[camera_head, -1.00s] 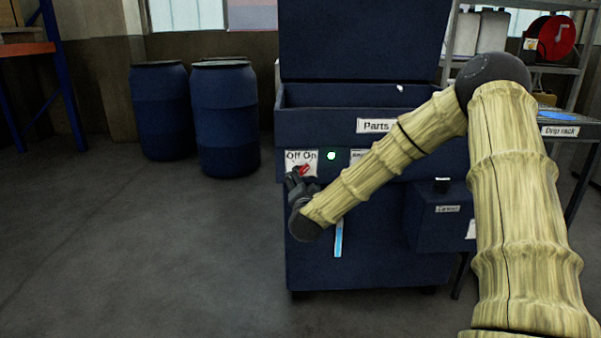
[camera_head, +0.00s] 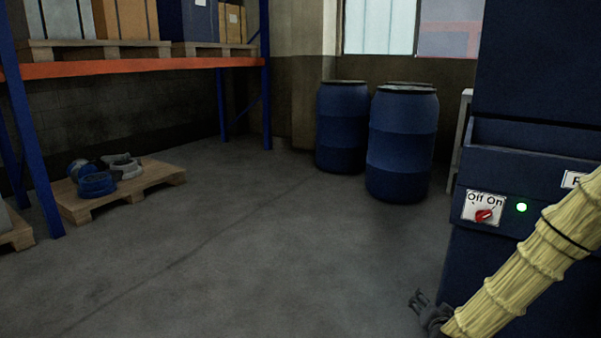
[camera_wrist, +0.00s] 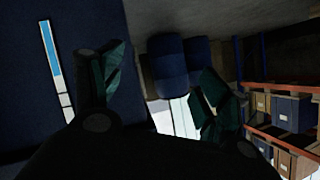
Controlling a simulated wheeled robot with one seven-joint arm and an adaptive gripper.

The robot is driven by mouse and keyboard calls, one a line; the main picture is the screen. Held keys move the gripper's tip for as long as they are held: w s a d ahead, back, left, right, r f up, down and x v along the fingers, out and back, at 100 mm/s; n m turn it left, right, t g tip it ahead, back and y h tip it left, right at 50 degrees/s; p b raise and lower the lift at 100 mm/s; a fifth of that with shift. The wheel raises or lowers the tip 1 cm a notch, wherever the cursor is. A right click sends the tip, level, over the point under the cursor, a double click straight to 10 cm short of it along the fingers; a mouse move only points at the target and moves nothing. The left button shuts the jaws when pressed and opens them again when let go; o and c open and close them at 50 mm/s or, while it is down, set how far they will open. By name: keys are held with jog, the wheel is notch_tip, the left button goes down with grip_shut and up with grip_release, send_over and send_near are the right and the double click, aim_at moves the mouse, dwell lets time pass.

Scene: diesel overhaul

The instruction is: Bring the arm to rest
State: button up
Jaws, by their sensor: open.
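My gripper (camera_head: 418,299) is low at the right of the head view, in front of the lower left edge of the blue parts washer (camera_head: 520,160). It is apart from the red Off/On switch (camera_head: 484,215), which sits above it on the washer's front. A green light (camera_head: 521,207) glows beside the switch. In the wrist view my gripper (camera_wrist: 160,95) has its two fingers spread wide with nothing between them. My arm, in a pale ribbed cover, reaches in from the right edge; its upper part is out of view.
Blue drums (camera_head: 402,145) stand at the back wall, left of the washer. A blue and orange rack (camera_head: 130,66) with boxes runs along the left. A low pallet (camera_head: 122,190) with hoses lies beneath it. The middle of the floor is clear.

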jog(key=s+a+f+n+g+y, duration=0.1)
jog(key=s+a+f+n+g, duration=0.1)
jog(key=s+a+f, duration=0.35)
jog(key=s+a+f+n+g+y, duration=0.1)
jog(key=s+a+f+g, duration=0.1)
jog(key=s+f, duration=0.55)
jog(key=s+a+f+n+g+y, duration=0.1)
jog(key=s+a+f+n+g, duration=0.15)
jog(key=s+f, duration=0.45)
jog(key=s+a+f+n+g, duration=0.1)
jog(key=s+a+f+g, duration=0.15)
jog(key=s, duration=0.95)
jog(key=s+a+f+n+g, duration=0.2)
jog(key=s+f+g, duration=0.2)
jog(key=s, duration=0.8)
notch_tip(320, 180, up, 32)
jog(key=p, duration=3.2)
jog(key=shift+d+r, duration=0.2)
jog(key=shift+r, duration=0.05)
jog(key=shift+s, duration=0.1)
